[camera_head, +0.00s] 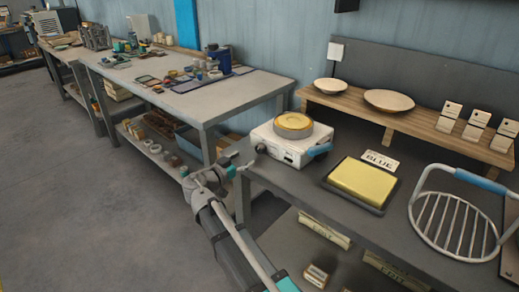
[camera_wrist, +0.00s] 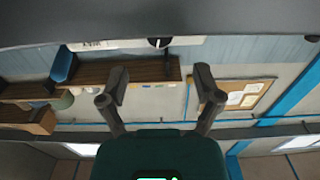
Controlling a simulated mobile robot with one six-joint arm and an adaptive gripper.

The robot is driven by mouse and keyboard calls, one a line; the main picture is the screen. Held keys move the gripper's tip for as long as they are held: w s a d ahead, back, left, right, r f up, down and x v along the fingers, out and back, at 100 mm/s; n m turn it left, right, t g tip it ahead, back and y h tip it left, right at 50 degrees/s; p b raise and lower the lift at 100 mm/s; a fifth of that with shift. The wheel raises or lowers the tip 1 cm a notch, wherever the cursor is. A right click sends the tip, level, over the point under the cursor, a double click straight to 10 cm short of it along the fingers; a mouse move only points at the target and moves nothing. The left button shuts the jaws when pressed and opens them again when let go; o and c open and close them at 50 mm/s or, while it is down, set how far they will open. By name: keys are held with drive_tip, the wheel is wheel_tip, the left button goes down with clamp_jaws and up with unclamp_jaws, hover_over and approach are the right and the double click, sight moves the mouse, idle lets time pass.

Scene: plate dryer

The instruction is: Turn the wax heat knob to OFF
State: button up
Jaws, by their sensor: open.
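The wax heater is a white box (camera_head: 283,147) with a round yellow-gold pot on top, at the bench's left end. In the wrist view, which looks upside down, its white front edge (camera_wrist: 100,45) shows at the top. A black knob with a light pointer line (camera_wrist: 158,43) is on it; I cannot read its markings. My gripper (camera_wrist: 162,75) is open and empty, its two fingers on either side of the knob's line and apart from it. In the head view my gripper (camera_head: 238,167) is in front of the heater, lower left of it.
A cluttered workbench (camera_head: 190,98) stands behind left. Floor at left is clear.

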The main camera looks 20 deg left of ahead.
sight(258, 149)
drive_tip(key=shift+x, duration=4)
drive_tip(key=c, duration=1.1)
drive_tip(key=shift+n, duration=1.5)
drive_tip(key=shift+c, duration=0.2)
drive_tip(key=o, duration=1.1)
drive_tip(key=shift+o, duration=0.2)
drive_tip(key=shift+s+a, duration=0.1)
drive_tip(key=shift+s, duration=0.05)
